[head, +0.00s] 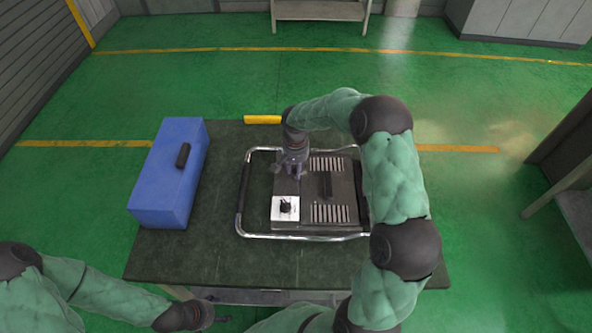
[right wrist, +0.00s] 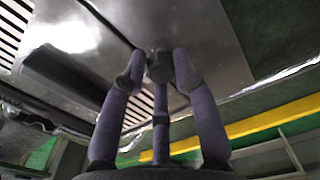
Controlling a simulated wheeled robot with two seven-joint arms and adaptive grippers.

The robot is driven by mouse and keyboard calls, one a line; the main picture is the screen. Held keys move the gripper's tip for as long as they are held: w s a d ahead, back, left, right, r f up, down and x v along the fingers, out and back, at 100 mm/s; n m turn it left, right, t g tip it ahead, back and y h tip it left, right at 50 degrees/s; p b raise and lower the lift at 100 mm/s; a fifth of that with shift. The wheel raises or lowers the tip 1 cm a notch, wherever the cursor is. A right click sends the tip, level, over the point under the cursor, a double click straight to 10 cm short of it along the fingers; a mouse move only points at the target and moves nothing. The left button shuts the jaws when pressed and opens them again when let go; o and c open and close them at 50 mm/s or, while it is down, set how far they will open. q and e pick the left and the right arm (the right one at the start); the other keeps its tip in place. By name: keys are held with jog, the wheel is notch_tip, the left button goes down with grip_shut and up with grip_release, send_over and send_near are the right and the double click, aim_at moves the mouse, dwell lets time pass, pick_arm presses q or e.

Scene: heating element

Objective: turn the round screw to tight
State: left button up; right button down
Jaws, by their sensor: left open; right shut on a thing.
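The heating element is a grey metal box (head: 343,171) with slotted vents inside a tubular frame, on the table. In the right wrist view, the round screw (right wrist: 160,62) is a dark round knob on the metal face. My right gripper (head: 288,173) is over the box's left part, above the white dial plate. In the right wrist view its purple fingers (right wrist: 158,74) are closed around the screw. In the head view the gripper hides the screw. The screw's tightness cannot be told. My left gripper (head: 219,318) is open and empty, low at the table's front edge.
A dark knob on a white plate (head: 285,208) is at the box's front left corner. A blue toolbox (head: 168,178) stands at the table's left. A yellow object (head: 262,120) lies at the back edge. The front of the table (head: 240,265) is clear.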

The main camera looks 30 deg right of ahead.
aim_at(294, 171)
jog(key=shift+s+a+f+m, duration=0.1)
jog(key=shift+a+f+m, duration=0.05)
jog(key=shift+m, duration=0.5)
jog(key=shift+s+a+f+m, duration=0.1)
jog(key=shift+a+f+m, duration=0.05)
jog(key=shift+m, duration=0.5)
jog(key=shift+b, duration=0.3)
jog(key=shift+w, duration=0.1)
dwell(0.5)
jog(key=c, duration=1)
grip_release()
jog(key=shift+r, duration=0.1)
jog(key=shift+w+r+m, duration=0.1)
jog(key=shift+m, duration=0.2)
jog(key=shift+d+r, duration=0.1)
jog(key=shift+r, duration=0.3)
notch_tip(294, 171, up, 11)
jog(key=shift+r, duration=0.1)
